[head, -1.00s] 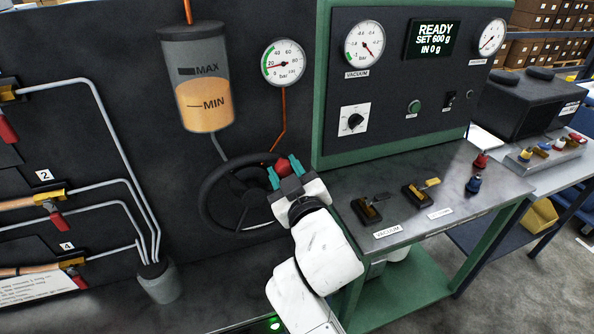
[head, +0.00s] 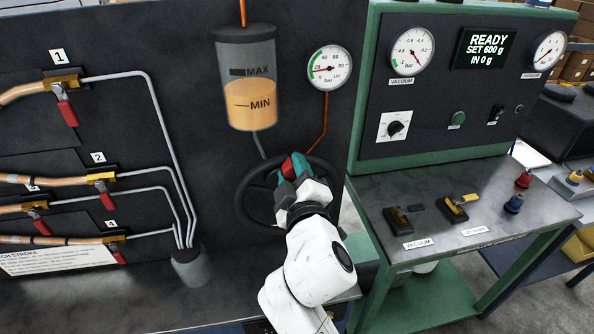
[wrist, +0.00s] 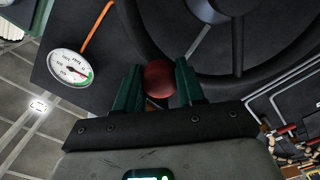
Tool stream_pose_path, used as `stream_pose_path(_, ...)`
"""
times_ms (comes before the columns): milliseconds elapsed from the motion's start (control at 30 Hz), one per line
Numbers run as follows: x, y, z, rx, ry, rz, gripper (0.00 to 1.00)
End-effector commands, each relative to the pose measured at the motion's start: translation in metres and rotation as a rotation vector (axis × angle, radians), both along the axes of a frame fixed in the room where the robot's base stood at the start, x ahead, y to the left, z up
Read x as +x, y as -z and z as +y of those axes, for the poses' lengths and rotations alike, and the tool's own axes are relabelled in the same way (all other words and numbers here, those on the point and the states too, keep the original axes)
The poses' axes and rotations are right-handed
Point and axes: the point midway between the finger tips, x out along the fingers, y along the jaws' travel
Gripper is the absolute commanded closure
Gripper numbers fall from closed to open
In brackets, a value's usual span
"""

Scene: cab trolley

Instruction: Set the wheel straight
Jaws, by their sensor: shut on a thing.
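The wheel (head: 243,205) is a black handwheel on the dark upright panel, below the fluid tank. A red knob (head: 288,168) stands on its rim, near the top of the wheel in the head view. My gripper (head: 291,168) has its teal fingers on both sides of the knob and is shut on it. In the wrist view the round red knob (wrist: 159,78) sits between the fingers, with the wheel's rim (wrist: 147,40) behind it. My wrist and arm hide the lower right part of the wheel and much of its hub.
A tank (head: 250,85) marked MAX and MIN and a pressure gauge (head: 328,68) are above the wheel. Several red-handled valves (head: 66,105) with pipes are on the left. A green-framed vacuum bench (head: 480,215) stands close on the right. A grey cup (head: 188,266) is lower left.

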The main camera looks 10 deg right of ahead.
Motion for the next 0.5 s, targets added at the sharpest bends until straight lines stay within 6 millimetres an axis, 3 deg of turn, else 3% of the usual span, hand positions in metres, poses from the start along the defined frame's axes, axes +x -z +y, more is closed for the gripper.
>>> stream_pose_path(333, -0.0002, 0.0026, 0.0007, -0.003, 0.000, 0.005, 1.00)
stream_pose_path(367, -0.0002, 0.0027, 0.0006, -0.003, 0.000, 0.005, 0.60)
stream_pose_path(500, -0.0001, 0.0022, 0.0006, -0.002, -0.001, 0.004, 0.46)
